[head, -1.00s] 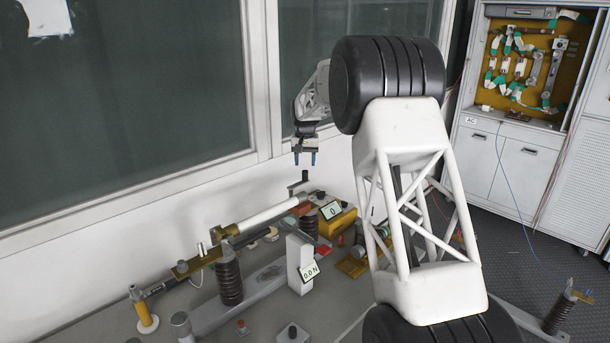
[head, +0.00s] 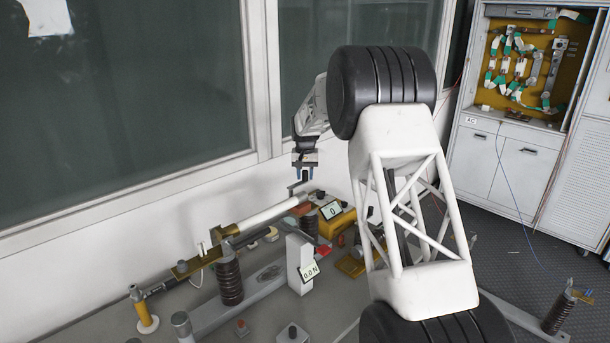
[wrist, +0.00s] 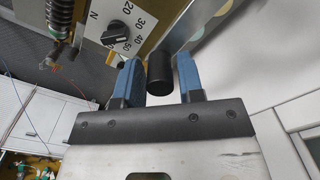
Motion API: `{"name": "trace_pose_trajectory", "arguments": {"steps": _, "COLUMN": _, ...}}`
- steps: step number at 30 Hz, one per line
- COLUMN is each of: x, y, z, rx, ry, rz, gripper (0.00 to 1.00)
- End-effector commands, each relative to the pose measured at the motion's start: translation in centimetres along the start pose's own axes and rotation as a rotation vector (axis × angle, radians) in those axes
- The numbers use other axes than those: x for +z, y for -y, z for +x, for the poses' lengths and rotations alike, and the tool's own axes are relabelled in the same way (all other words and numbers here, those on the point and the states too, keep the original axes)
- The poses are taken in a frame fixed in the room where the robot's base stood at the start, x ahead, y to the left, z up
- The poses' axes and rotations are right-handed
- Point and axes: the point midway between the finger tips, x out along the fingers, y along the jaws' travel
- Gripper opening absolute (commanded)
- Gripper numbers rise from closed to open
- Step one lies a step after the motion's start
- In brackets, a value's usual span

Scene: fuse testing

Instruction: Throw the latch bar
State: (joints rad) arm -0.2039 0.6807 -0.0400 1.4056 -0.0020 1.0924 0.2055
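My gripper (head: 305,178) points down just above a small dark handle (head: 297,186) at the far right end of the fuse fixture. I take this handle to be part of the latch bar. In the wrist view a black cylindrical knob (wrist: 160,74) sits between the two blue fingers of my gripper (wrist: 159,72). The fingers are open around it, with a narrow gap on each side. The rest of the bar is hidden. A long white tube (head: 268,214) lies slanted on the fixture, left of and below my gripper.
A white post bears a display reading 0.0 N (head: 309,272). A yellow box with a 0 display (head: 332,210) stands right of the handle. A brown ribbed insulator (head: 229,279) stands at the left. The wrist view shows a black dial (wrist: 117,33). A wall and window lie behind.

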Motion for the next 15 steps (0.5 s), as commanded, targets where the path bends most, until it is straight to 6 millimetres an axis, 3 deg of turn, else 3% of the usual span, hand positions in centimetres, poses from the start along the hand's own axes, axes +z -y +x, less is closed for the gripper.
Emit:
{"name": "trace_pose_trajectory", "arguments": {"steps": 1, "x": 0.0, "y": 0.0, "z": -0.01, "rx": 0.0, "ry": 0.0, "rz": 0.0, "gripper": 0.27}}
{"name": "trace_pose_trajectory", "arguments": {"steps": 6, "x": 0.0, "y": 0.0, "z": -0.02, "rx": 0.0, "ry": 0.0, "rz": 0.0, "gripper": 0.01}}
{"name": "trace_pose_trajectory", "arguments": {"steps": 15, "x": 0.03, "y": -0.03, "z": -0.03, "rx": 0.0, "ry": 0.0, "rz": 0.005, "gripper": 0.0}}
